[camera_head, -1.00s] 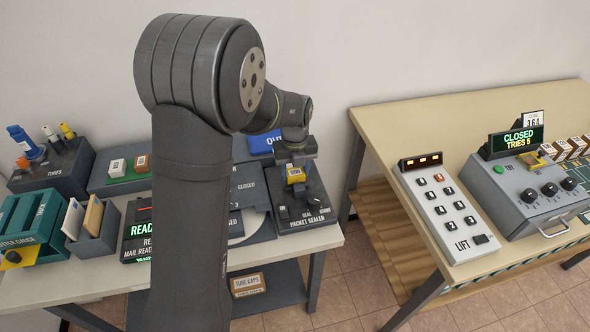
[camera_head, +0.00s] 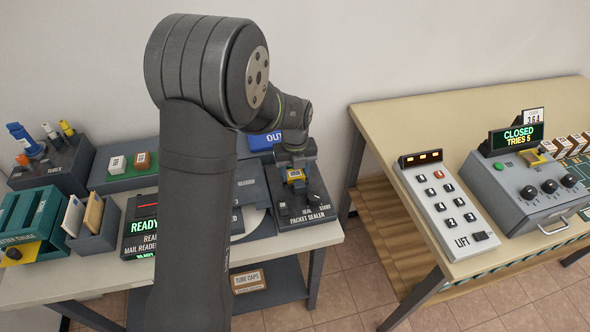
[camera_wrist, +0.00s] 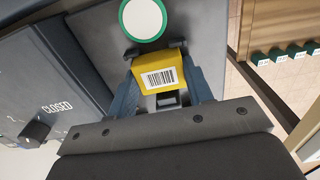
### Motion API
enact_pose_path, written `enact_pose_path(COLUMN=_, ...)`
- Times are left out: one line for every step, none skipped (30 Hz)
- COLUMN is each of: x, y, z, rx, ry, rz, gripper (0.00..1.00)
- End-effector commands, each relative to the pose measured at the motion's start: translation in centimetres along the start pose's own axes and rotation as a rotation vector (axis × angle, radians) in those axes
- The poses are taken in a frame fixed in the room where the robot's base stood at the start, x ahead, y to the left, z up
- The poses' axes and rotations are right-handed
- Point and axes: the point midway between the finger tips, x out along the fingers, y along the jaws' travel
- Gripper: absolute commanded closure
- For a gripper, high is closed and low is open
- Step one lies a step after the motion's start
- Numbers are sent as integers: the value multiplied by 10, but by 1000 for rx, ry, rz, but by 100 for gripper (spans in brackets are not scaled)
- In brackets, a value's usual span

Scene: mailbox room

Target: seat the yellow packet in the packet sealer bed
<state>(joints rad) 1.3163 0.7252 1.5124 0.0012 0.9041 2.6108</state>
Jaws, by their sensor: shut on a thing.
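The yellow packet (camera_wrist: 158,72), with a white barcode label, is between the two blue fingers of my gripper (camera_wrist: 166,85) in the wrist view. My gripper is shut on it. The packet sealer (camera_head: 306,214) is a dark unit at the right end of the left table. In the head view the packet (camera_head: 296,175) is over the sealer's rear part, mostly hidden by my gripper. In the wrist view dark bed edges show just beyond and beside the packet. I cannot tell whether the packet rests in the bed or is just above it.
A white disc with a green rim (camera_wrist: 143,19) is just beyond the packet. A panel marked CLOSED (camera_wrist: 58,107) lies to the left. In the head view the blue OUT bin (camera_head: 263,142) stands behind the sealer. The right table (camera_head: 385,120) is apart, across a gap.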

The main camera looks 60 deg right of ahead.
Motion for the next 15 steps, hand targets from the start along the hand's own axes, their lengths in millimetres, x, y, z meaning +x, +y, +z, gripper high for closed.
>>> enact_pose_path(x=0, y=0, z=0, rx=0, ry=0, rz=0, gripper=76)
enact_pose_path(x=0, y=0, z=0, rx=0, ry=0, rz=0, gripper=76)
enact_pose_path(x=0, y=0, z=0, rx=0, ry=0, rz=0, gripper=76)
enact_pose_path(x=0, y=0, z=0, rx=0, ry=0, rz=0, gripper=76)
enact_pose_path(x=0, y=0, z=0, rx=0, ry=0, rz=0, gripper=76)
enact_pose_path(x=0, y=0, z=0, rx=0, ry=0, rz=0, gripper=76)
enact_pose_path(x=0, y=0, z=0, rx=0, ry=0, rz=0, gripper=52)
enact_pose_path(x=0, y=0, z=0, rx=0, ry=0, rz=0, gripper=46)
enact_pose_path(x=0, y=0, z=0, rx=0, ry=0, rz=0, gripper=38)
enact_pose_path(x=0, y=0, z=0, rx=0, ry=0, rz=0, gripper=32)
enact_pose_path(x=0, y=0, z=0, rx=0, ry=0, rz=0, gripper=28)
enact_pose_path(x=0, y=0, z=0, rx=0, ry=0, rz=0, gripper=28)
enact_pose_path(x=0, y=0, z=0, rx=0, ry=0, rz=0, gripper=28)
enact_pose_path(x=0, y=0, z=0, rx=0, ry=0, rz=0, gripper=28)
enact_pose_path(x=0, y=0, z=0, rx=0, ry=0, rz=0, gripper=28)
